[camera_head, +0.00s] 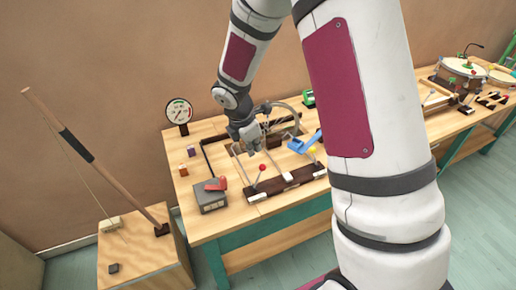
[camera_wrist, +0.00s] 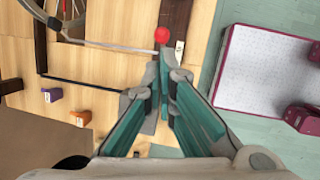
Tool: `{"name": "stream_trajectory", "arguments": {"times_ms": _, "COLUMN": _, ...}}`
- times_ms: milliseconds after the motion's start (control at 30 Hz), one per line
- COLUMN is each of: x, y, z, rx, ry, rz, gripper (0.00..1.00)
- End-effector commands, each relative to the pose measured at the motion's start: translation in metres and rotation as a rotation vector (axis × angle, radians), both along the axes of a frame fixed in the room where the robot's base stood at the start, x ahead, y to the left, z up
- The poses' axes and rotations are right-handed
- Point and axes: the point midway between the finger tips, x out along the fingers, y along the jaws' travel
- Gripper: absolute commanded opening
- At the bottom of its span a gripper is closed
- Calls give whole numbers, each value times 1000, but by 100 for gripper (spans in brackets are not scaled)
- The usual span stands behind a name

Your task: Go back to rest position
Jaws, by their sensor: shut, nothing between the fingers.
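My gripper (camera_head: 250,145) is over the near workbench (camera_head: 205,225), pointing down, with my arm reaching in from above. In the wrist view my gripper (camera_wrist: 164,72) has its green-padded fingers converging at the tips with nothing held. A red ball (camera_wrist: 162,35) on the bench appears just beyond the fingertips in that view. The same red ball (camera_head: 263,167) tops a thin rod by the dark wooden strip (camera_head: 257,194) in the head view. My upper arm hides part of the bench's right side.
A round dial (camera_head: 179,111), a grey box (camera_head: 211,200) with a red piece, a blue part (camera_head: 303,142) and a wheel (camera_head: 279,113) crowd the bench. A wooden box (camera_head: 140,262) with a long handle (camera_head: 90,155) stands left. Drums (camera_head: 462,72) are back right.

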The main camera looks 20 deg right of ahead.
Motion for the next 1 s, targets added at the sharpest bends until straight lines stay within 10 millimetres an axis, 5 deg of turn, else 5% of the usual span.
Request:
{"name": "stream_trajectory", "arguments": {"times_ms": 733, "x": -6, "y": 4, "z": 12, "rx": 1, "ry": -5, "rz": -9, "gripper": 0}}
{"name": "stream_trajectory", "arguments": {"times_ms": 867, "x": -12, "y": 3, "z": 36, "rx": 11, "ry": -43, "rz": -86, "gripper": 0}}
{"name": "stream_trajectory", "arguments": {"times_ms": 1000, "x": -30, "y": 1, "z": 85, "rx": 45, "ry": -130, "rz": -267, "gripper": 0}}
